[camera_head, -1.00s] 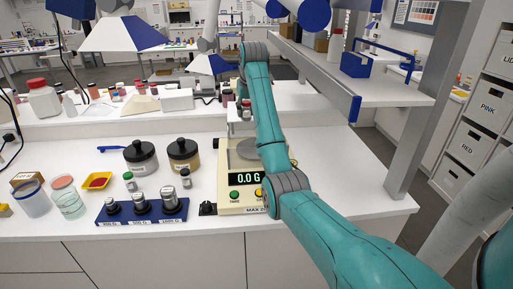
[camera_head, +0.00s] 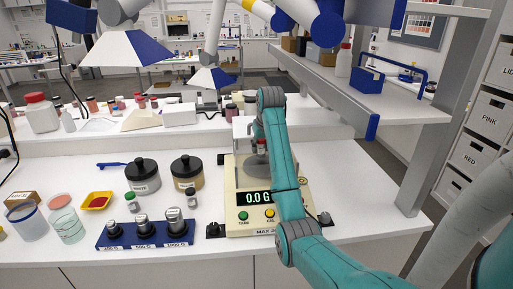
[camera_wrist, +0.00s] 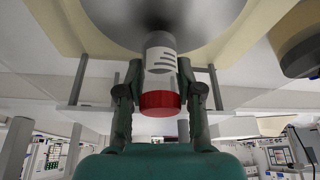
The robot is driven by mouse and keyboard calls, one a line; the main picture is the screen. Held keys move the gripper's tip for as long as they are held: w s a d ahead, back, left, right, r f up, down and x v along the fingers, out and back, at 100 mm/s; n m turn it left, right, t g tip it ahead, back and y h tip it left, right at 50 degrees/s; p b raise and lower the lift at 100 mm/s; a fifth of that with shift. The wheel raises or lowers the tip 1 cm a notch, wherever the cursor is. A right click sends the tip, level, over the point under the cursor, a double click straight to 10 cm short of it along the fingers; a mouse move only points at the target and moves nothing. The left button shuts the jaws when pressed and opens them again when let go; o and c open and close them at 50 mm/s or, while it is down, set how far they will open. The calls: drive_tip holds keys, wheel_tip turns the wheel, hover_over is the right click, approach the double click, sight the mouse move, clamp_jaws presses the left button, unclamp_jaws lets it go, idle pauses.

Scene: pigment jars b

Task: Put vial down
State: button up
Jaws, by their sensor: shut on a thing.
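A small vial (camera_wrist: 159,62) with a white label and red cap is between my gripper's fingers (camera_wrist: 160,95) in the wrist view. The fingers are shut on it. Its far end points at the round metal pan (camera_wrist: 205,22) of the scale. In the head view the red-capped vial (camera_head: 262,146) shows beside my forearm, over the pan (camera_head: 246,178). The cream scale (camera_head: 232,210) has a display (camera_head: 256,198) that reads 0.0. I cannot tell whether the vial touches the pan. My arm hides part of the scale and gripper.
A yellow tray (camera_head: 97,201) and clear cups (camera_head: 62,222) lie further left. A shelf (camera_head: 350,95) overhangs at right. Bare counter (camera_head: 365,195) lies right of the scale.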

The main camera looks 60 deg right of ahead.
drive_tip(key=shift+f, duration=0.4)
drive_tip(key=shift+f, duration=0.1)
drive_tip(key=o, duration=1.1)
drive_tip(key=shift+o, duration=0.2)
